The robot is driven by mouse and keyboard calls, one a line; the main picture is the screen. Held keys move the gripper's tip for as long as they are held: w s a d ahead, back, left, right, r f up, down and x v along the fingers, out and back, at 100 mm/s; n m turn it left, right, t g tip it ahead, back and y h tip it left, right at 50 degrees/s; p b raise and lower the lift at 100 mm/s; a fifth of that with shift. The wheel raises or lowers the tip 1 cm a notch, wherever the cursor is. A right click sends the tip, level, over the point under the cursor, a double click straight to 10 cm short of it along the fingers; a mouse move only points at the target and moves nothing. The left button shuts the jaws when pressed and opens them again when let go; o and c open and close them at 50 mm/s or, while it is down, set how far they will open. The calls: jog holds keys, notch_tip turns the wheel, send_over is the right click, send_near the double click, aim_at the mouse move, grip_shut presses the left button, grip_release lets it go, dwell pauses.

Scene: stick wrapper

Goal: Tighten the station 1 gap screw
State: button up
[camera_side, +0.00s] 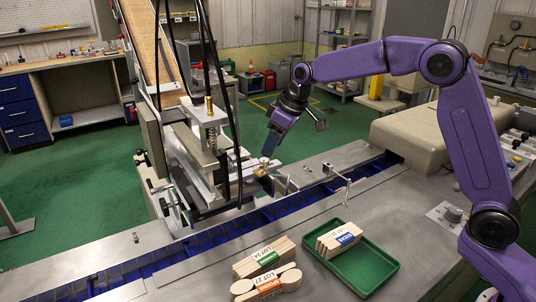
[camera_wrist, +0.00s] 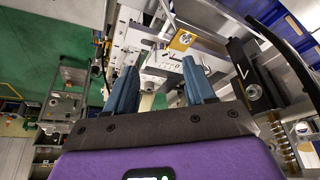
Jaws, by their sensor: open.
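My gripper (camera_side: 268,150) hangs from the purple arm with its blue fingers pointing down, just above a small brass-coloured knob (camera_side: 262,164) on the wrapping machine. The fingers look apart from the knob. In the wrist view, my gripper (camera_wrist: 159,66) has its two blue fingers spread with nothing between them. A yellow block with a round metal screw head (camera_wrist: 184,39) lies beyond the right fingertip. It may be the same part as the brass knob. A second brass screw with a spring (camera_side: 210,108) stands upright on the machine's press. No station label is readable, so I cannot tell which is station 1.
The metal press frame (camera_side: 208,140) and black hoses (camera_side: 222,80) stand left of my gripper. In front are a green tray (camera_side: 382,283) with a stick bundle and two more bundles (camera_side: 263,258).

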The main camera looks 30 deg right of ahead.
aim_at(265, 160)
jog(key=shift+x, duration=2.15)
grip_shut()
